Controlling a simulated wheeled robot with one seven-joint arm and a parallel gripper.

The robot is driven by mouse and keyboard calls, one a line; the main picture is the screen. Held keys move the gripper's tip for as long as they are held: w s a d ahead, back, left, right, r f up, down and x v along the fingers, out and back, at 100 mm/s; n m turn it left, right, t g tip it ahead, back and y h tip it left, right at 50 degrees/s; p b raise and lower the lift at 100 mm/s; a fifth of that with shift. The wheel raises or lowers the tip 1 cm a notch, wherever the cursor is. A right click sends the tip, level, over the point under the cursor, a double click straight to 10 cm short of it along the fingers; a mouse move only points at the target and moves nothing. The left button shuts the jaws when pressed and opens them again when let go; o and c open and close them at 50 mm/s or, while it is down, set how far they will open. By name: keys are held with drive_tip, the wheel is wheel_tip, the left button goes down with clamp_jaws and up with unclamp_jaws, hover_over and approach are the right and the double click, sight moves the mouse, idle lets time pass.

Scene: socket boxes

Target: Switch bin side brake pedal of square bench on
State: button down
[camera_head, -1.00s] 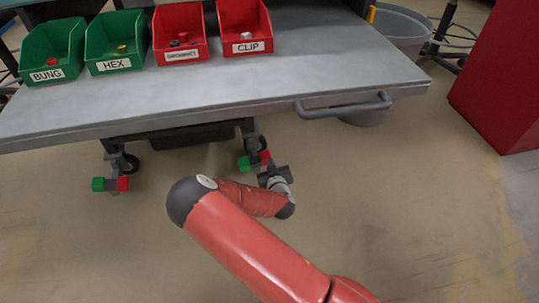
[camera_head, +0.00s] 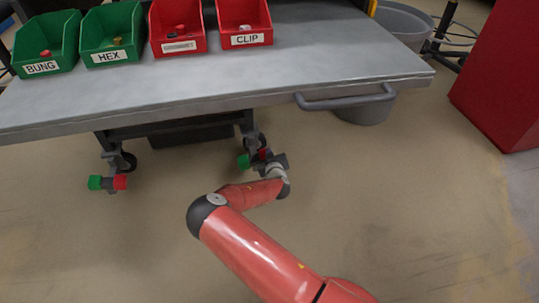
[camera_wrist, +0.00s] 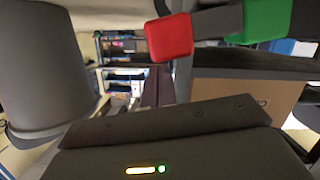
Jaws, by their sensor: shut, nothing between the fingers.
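The square bench's grey top (camera_head: 330,62) spans the upper head view, with caster legs below it. The bin-side brake pedal has a green pad (camera_head: 243,161) and a red pad (camera_head: 263,153) at the right leg. In the wrist view its red pad (camera_wrist: 169,38) is near upper centre and its green pad (camera_wrist: 262,20) at upper right. My gripper (camera_head: 268,165) is shut and empty, right at the red pad's side in the head view. I cannot tell whether it touches the pad. The gripper's dark body (camera_wrist: 165,125) fills the lower wrist view.
The other pedal, with green (camera_head: 95,183) and red (camera_head: 120,181) pads, is at the left leg. A grey bin (camera_head: 368,108) stands behind the bench handle (camera_head: 345,101). A red cabinet (camera_head: 500,85) is at right. Labelled boxes stand on the bench. Floor in front is clear.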

drive_tip(key=shift+d, duration=0.1)
idle(0.3)
drive_tip(key=shift+d+f, duration=0.1)
drive_tip(key=shift+f, duration=0.05)
